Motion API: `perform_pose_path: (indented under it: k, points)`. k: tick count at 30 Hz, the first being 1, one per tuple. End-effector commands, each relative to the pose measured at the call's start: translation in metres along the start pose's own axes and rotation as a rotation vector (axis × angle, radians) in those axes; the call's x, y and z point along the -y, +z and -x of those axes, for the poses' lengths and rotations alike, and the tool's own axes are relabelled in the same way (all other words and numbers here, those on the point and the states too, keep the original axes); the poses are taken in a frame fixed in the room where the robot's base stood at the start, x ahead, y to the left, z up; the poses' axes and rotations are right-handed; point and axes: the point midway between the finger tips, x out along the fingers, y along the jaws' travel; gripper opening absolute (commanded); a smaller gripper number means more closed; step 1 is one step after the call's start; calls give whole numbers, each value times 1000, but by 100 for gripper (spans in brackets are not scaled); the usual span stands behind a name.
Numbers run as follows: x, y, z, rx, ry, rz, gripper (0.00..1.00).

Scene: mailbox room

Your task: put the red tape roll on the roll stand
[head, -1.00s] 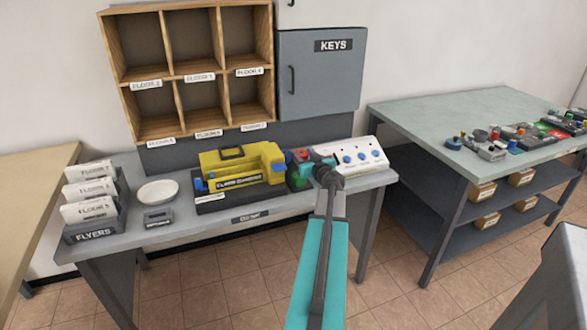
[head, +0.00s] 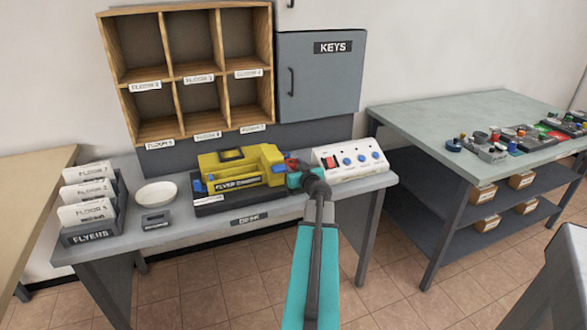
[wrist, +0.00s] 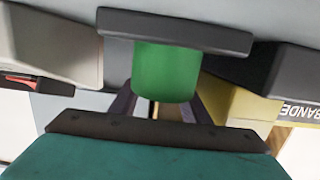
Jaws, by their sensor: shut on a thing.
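The red tape roll (head: 291,162) shows as a small red patch at the tip of my gripper (head: 294,178) in the head view, just right of the yellow bander. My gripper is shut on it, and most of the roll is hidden. In the wrist view, which looks upside down, a green cylinder (wrist: 166,70) rises from a dark flat base (wrist: 175,30), seemingly the roll stand. My gripper (wrist: 165,108) is behind the cylinder in that picture, and the red roll cannot be made out there. The gripper hides the stand in the head view.
The yellow bander (head: 240,163) is close on the left. A white control box (head: 350,160) with blue knobs and a red switch is close on the right. A white bowl (head: 156,193) and flyer rack (head: 90,213) stand further left. Wooden pigeonholes (head: 160,90) are behind.

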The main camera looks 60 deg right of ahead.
Motion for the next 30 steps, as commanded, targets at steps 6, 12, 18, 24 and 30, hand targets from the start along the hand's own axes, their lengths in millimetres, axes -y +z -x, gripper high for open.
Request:
perform_pose_path:
  k: [6, 12, 18, 24, 30]
  points:
    - [-2, 12, -2, 1, 2, 1, 20]
    - [-2, 12, -2, 1, 1, 0, 20]
    - [-2, 15, -3, 2, 1, -1, 20]
    - [-2, 21, -3, 4, 0, 3, 20]
    - [-1, 27, -4, 8, 1, 4, 20]
